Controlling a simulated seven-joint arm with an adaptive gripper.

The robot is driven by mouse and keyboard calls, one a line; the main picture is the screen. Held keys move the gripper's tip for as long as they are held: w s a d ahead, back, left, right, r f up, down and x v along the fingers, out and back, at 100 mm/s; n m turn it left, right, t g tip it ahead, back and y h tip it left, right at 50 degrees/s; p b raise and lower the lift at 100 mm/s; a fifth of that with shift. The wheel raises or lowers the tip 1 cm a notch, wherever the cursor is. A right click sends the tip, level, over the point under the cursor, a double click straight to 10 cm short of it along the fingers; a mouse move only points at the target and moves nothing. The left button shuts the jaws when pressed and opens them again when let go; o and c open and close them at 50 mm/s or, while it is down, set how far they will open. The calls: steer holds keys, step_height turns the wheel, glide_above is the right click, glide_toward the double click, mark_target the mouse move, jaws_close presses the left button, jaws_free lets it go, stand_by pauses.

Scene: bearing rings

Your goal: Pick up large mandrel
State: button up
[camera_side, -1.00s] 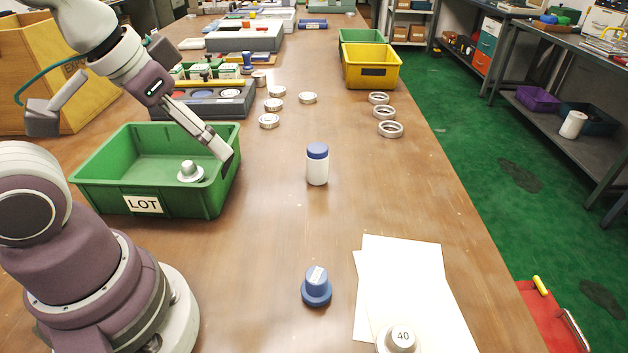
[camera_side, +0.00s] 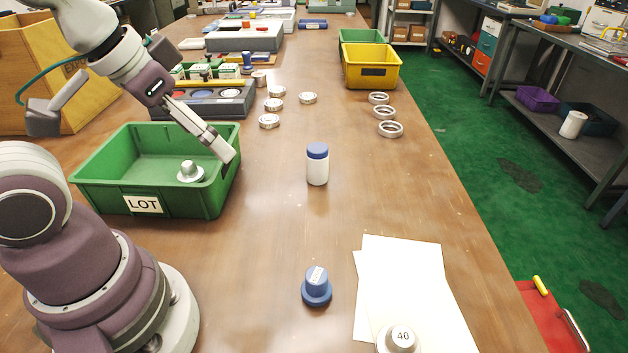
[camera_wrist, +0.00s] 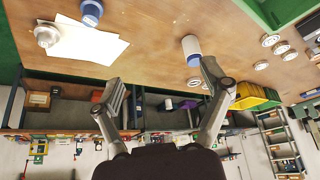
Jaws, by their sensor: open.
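A silver stepped mandrel marked 40 (camera_side: 399,338) stands upright on white paper at the front right; it also shows at the upper left of the wrist view (camera_wrist: 46,35). A blue stepped mandrel (camera_side: 316,287) stands left of the paper; it is at the top of the wrist view (camera_wrist: 91,12). Another silver stepped piece (camera_side: 189,171) stands in the green LOT bin (camera_side: 190,205). I cannot tell by label which is the large mandrel. My gripper (camera_side: 228,157) is above the bin's right side, apart from all of these. Its fingers are spread and empty in the wrist view (camera_wrist: 163,82).
A white bottle with a blue cap (camera_side: 317,165) stands mid-table. Several bearing rings (camera_side: 390,129) lie farther back, near a yellow bin (camera_side: 371,70). The table between the bottle and the paper is clear. The table's right edge drops to a green floor.

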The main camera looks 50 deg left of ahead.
steer(key=shift+o, duration=0.3)
steer(key=n+g, duration=0.6)
steer(key=n, duration=1.1)
glide_above(403, 336)
step_height(403, 336, down, 10)
steer(key=shift+s+r, duration=0.15)
step_height(403, 336, down, 10)
steer(key=shift+r, duration=0.1)
steer(key=shift+c, duration=0.4)
steer(key=c, duration=1.2)
